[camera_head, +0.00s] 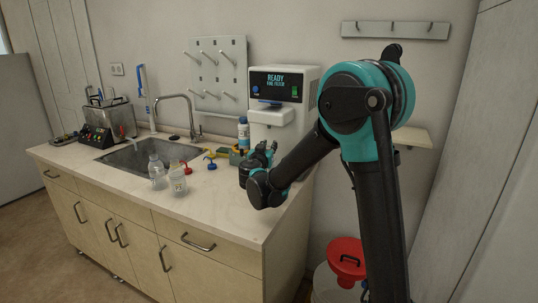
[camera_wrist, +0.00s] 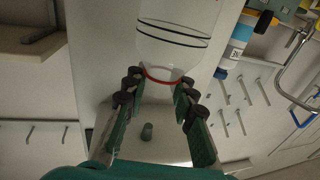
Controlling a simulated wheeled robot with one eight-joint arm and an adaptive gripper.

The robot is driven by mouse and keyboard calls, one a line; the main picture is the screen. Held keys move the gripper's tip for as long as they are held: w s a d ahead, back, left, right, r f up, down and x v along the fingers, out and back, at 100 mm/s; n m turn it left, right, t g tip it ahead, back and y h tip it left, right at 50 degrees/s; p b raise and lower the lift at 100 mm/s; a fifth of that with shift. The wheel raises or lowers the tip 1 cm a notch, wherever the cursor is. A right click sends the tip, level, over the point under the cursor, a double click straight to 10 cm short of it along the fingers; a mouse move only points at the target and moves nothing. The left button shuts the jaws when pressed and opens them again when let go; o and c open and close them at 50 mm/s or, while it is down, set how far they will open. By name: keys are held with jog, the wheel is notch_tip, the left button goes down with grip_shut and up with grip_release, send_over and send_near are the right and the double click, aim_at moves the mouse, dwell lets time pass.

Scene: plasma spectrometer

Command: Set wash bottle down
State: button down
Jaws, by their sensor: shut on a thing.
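My gripper (camera_wrist: 160,88) is shut on the neck of the wash bottle (camera_wrist: 176,47), a whitish see-through bottle with dark bands and a red ring at the neck. In the wrist view its body extends past the fingertips to the top edge, where it is cut off. In the head view my gripper (camera_head: 262,160) is over the right end of the counter (camera_head: 225,207), in front of the white instrument. The held bottle is hidden there by my arm. I cannot tell whether its base touches the counter.
Two clear vessels (camera_head: 157,172) (camera_head: 177,181) stand by the sink (camera_head: 150,156). Small red, blue and yellow pieces lie near them. A blue-labelled bottle (camera_head: 243,132) stands behind my gripper, beside the white instrument (camera_head: 283,105). The front strip of counter is clear.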

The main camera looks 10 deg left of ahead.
notch_tip(320, 180, down, 3)
jog(key=shift+r, duration=0.2)
jog(key=shift+w+f, duration=0.2)
jog(key=shift+f, duration=0.4)
jog(key=c, duration=1.3)
grip_release()
jog(key=shift+o, duration=0.2)
